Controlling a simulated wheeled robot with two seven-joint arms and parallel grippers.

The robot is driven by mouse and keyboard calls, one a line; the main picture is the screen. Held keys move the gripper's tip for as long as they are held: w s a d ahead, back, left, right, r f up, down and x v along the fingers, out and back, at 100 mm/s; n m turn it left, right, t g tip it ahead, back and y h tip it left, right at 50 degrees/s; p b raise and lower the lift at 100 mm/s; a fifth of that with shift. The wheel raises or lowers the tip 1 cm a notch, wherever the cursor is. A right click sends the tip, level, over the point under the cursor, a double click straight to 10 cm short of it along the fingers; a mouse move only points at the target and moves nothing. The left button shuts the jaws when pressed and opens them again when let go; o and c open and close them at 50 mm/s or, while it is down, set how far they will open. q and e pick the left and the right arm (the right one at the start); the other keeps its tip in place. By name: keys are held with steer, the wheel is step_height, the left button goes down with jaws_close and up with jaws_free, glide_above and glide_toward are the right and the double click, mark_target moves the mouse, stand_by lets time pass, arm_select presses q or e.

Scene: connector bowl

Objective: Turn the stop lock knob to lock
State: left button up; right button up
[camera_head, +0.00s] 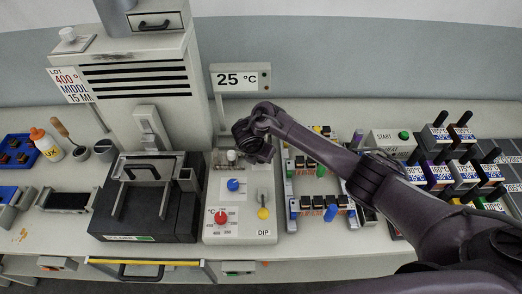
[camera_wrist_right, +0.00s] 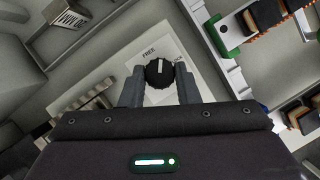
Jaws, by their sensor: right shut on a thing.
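The stop lock knob (camera_wrist_right: 160,72) is round and black with a white pointer line. In the right wrist view it sits between the two fingers of my right gripper (camera_wrist_right: 160,80), which is shut on it. The pointer runs nearly straight up in that view, between a FREE label (camera_wrist_right: 148,51) on the left and a partly covered label ending in "CK" on the right. In the head view my right gripper (camera_head: 246,152) is at the back of the white control panel (camera_head: 214,238), and the black knob cannot be made out there. My left gripper is not in view.
The panel also carries a blue knob (camera_head: 234,185), a red dial (camera_head: 221,217) and a yellow-tipped lever (camera_head: 263,212). A 25 °C sign (camera_head: 240,78) stands behind. A black press (camera_head: 145,210) is close on the left, and connector racks (camera_head: 318,187) are close on the right.

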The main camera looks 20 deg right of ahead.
steer(key=m, duration=0.1)
steer(key=m+g+p, duration=0.1)
steer(key=m, duration=0.1)
steer(key=shift+w+a+r+h, duration=0.1)
steer(key=shift+a+h, duration=0.05)
steer(key=shift+h, duration=0.15)
steer(key=shift+m+g+p, duration=0.3)
steer(key=shift+m, duration=0.5)
steer(key=m+g, duration=0.1)
steer(key=m, duration=0.1)
steer(key=shift+w+m+h, duration=0.15)
steer(key=shift+m+h, duration=0.15)
steer(key=shift+w+m+g+b, duration=0.1)
steer(key=shift+m+g+b, duration=0.4)
steer(key=shift+m, duration=1)
steer(key=o, duration=1)
steer(key=v, duration=0.7)
steer(key=shift+w+a+r+p, duration=0.2)
steer(key=shift+r+p, duration=0.1)
steer(key=shift+p, duration=0.1)
